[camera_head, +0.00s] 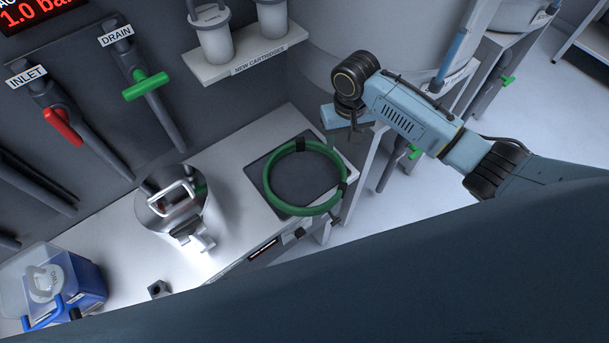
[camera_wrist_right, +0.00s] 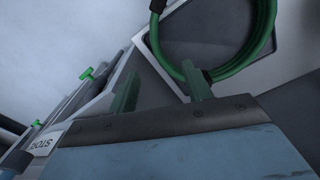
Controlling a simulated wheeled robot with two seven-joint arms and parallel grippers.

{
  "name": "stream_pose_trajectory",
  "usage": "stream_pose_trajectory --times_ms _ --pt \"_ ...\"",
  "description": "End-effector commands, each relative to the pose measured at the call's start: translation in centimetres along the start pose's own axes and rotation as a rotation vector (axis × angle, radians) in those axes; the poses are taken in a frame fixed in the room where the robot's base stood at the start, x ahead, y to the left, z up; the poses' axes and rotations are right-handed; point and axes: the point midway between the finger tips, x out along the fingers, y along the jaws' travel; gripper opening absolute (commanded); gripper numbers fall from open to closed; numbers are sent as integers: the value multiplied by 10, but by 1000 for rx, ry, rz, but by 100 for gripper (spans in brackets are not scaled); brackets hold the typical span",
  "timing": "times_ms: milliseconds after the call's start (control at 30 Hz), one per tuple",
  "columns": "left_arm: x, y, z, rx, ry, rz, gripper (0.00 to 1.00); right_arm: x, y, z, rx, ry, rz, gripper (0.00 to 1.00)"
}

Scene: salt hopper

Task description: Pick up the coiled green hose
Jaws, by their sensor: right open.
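The coiled green hose (camera_head: 269,190) lies as a ring with black bands on a dark square plate (camera_head: 298,180) at the bench's right end in the head view. Part of the ring (camera_wrist_right: 268,35) shows at the top of the right wrist view. My right gripper (camera_head: 343,136) is just beyond the upper right side of the hose, apparently above it. In the wrist view its two fingers (camera_wrist_right: 160,92) stand apart with nothing between them, and one fingertip overlaps the hose's near edge in the picture. I cannot tell whether they touch. My left gripper is not in view.
A metal canister (camera_head: 172,212) with a handle stands left of the plate. A blue container (camera_head: 85,285) sits at lower left. A shelf (camera_head: 247,66) with white cartridges and wall valves with red (camera_head: 63,127) and green (camera_head: 146,86) handles are behind. Floor lies right of the bench.

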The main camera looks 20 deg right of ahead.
Motion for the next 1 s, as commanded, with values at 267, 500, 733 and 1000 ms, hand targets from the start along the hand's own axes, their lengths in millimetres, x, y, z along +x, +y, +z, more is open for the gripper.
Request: stream_pose_trajectory --times_ms 267,500,733,1000 --pt "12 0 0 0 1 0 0 53 -1 1 -2 -3 0 50" --pt "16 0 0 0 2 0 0 70 0 2 -3 -1 0 50" --pt "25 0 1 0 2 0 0 104 1 4 -3 -1 -1 50" --pt "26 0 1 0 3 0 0 113 1 4 -4 2 -1 50"
